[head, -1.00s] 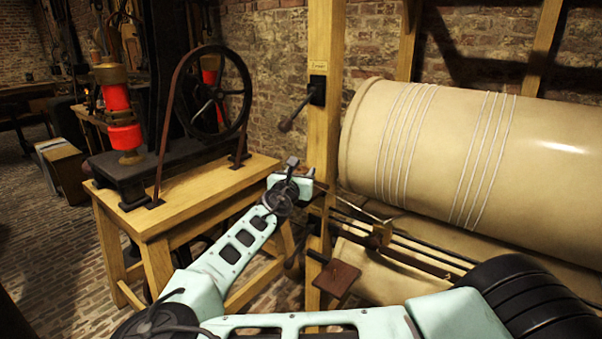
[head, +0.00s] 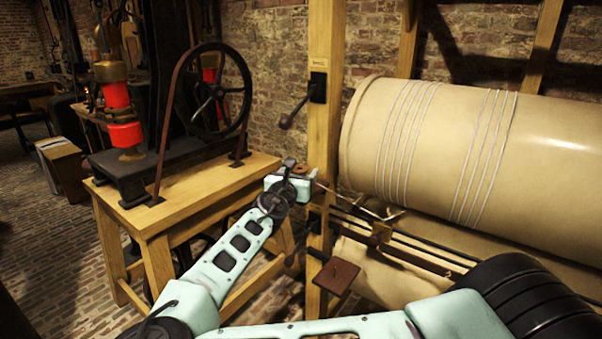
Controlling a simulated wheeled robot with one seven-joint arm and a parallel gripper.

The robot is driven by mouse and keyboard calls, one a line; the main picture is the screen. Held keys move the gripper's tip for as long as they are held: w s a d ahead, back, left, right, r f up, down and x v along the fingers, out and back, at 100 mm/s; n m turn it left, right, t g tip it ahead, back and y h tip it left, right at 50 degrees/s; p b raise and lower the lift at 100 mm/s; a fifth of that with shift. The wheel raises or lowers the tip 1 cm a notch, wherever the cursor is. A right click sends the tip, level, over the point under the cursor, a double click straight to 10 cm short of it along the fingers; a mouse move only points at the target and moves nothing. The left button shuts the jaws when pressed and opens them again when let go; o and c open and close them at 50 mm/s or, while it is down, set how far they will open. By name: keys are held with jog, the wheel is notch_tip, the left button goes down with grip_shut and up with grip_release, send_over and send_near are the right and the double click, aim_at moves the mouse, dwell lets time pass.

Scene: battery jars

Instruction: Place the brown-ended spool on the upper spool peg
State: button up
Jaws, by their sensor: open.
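My gripper (head: 305,176) is in front of the lower half of the wooden post, at the end of my pale green arm. It is small here and its jaws are partly hidden by my wrist. A small brownish shape (head: 299,169) shows at the jaws; I cannot tell what it is. I cannot make out a brown-ended spool for certain. On the post (head: 328,45), a black fitting with a dark handle (head: 318,87) sits above my gripper. Another dark fitting (head: 317,222) sits below it. I cannot tell whether either is a spool peg.
A large cream cylinder (head: 450,150) wound with pale cord fills the right. Thin rods and a small wooden block (head: 381,232) lie below it. A brown plate (head: 334,276) juts from the post. At left, a wooden table (head: 180,197) carries a black wheel (head: 213,90) and machine.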

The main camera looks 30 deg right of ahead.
jog(key=b+v, duration=0.2)
jog(key=v, duration=0.8)
